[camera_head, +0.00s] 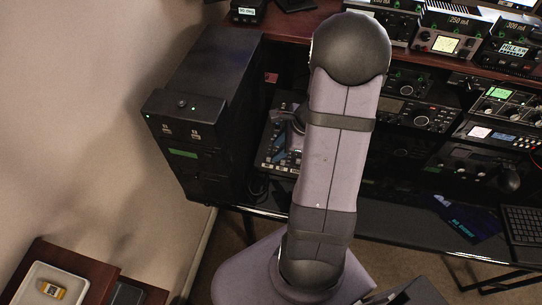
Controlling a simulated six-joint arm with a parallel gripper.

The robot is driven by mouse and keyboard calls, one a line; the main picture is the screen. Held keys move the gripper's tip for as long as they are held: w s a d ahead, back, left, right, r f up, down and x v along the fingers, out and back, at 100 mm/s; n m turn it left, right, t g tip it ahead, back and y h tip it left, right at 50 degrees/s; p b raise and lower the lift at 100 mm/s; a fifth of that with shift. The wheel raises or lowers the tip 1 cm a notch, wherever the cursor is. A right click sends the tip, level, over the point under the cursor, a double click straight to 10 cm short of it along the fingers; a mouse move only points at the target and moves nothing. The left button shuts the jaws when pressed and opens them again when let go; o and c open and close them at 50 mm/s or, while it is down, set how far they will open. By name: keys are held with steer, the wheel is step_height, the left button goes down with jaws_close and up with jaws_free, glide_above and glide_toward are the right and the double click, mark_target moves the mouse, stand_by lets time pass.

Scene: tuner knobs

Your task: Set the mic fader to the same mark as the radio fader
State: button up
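A small mixer panel (268,153) with rows of small controls lies on the desk, left of my arm and beside the black cabinet. My arm covers its right part. Its controls are too small to tell which are the mic fader and the radio fader, or what marks they stand at. A grey rounded part, perhaps of my wrist, shows over the panel's upper right. My gripper's fingers are hidden behind my arm, so whether they touch a fader cannot be seen.
A tall black cabinet (205,120) stands left of the panel. Radio units (422,115) fill the shelves at right. A dark wooden shelf (285,25) runs above. A keyboard (523,232) lies at far right. A white tray (38,272) sits at lower left.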

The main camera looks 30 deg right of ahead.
mark_target(269, 158)
steer(key=shift+d+m, duration=0.15)
steer(key=shift+m, duration=0.95)
steer(key=shift+f, duration=0.1)
steer(key=shift+b+x, duration=0.65)
steer(key=shift+x, duration=2.95)
steer(key=shift+w, duration=0.1)
jaws_close()
